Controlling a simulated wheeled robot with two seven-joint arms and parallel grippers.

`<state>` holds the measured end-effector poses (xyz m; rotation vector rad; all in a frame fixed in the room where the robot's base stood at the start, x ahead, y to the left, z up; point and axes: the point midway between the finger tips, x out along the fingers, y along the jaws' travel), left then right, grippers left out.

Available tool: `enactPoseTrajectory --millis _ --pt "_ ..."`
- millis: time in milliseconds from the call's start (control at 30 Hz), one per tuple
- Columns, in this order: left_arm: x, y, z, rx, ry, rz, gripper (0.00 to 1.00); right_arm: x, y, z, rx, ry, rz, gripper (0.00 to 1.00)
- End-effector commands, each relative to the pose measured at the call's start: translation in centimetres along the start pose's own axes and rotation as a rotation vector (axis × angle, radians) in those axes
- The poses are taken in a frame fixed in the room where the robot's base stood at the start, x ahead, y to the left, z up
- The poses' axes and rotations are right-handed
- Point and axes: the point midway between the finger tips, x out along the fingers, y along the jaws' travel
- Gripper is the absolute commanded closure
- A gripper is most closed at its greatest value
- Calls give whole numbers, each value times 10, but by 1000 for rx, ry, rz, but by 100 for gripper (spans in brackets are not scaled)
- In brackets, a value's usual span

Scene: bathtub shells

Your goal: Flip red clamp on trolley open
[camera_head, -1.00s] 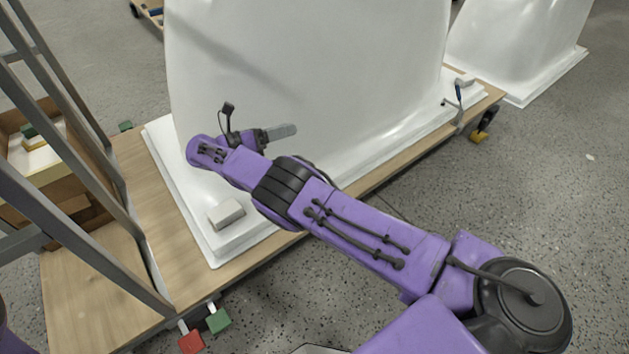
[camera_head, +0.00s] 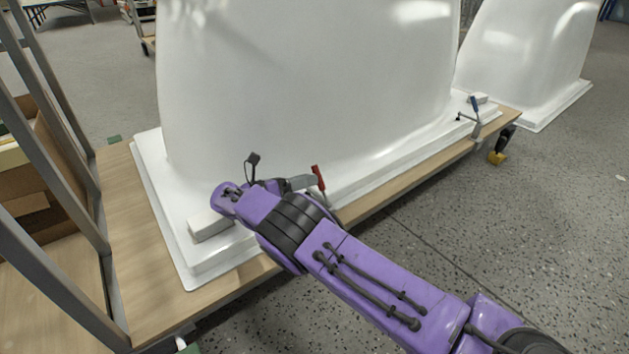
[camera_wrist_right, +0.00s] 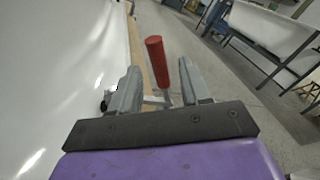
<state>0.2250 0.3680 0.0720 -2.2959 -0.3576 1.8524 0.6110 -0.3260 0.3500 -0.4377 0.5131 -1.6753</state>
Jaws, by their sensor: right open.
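The red clamp handle (camera_head: 318,178) stands up at the front edge of the wooden trolley (camera_head: 118,200), beside the white tub shell. My right gripper (camera_head: 303,183) is right at it in the head view. In the right wrist view, the red handle (camera_wrist_right: 157,62) rises in the gap between the two open fingers of my right gripper (camera_wrist_right: 162,80). The fingers are apart, and I cannot tell whether either touches the handle. The lower part of the clamp is mostly hidden by my arm in the head view. My left gripper is not in view.
The large white shell (camera_head: 300,80) stands close behind my right gripper. A blue-handled clamp (camera_head: 475,110) sits farther along the trolley edge. A grey metal frame (camera_head: 50,180) is on the left. The floor (camera_head: 520,220) at the right is open.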

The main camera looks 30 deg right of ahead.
Motion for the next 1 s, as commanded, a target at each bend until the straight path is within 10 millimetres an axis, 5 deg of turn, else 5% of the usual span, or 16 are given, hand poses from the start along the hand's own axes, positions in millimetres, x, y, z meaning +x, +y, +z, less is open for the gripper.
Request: enactPoseTrajectory --millis 233,600,767,1000 --pt "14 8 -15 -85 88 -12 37 48 2 -4 -1 2 1 54" --pt "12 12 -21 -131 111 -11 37 60 1 -1 0 0 2 54" --pt "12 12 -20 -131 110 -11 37 59 1 -1 0 1 2 100" --pt "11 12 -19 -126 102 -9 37 62 -1 -1 5 4 0 100"
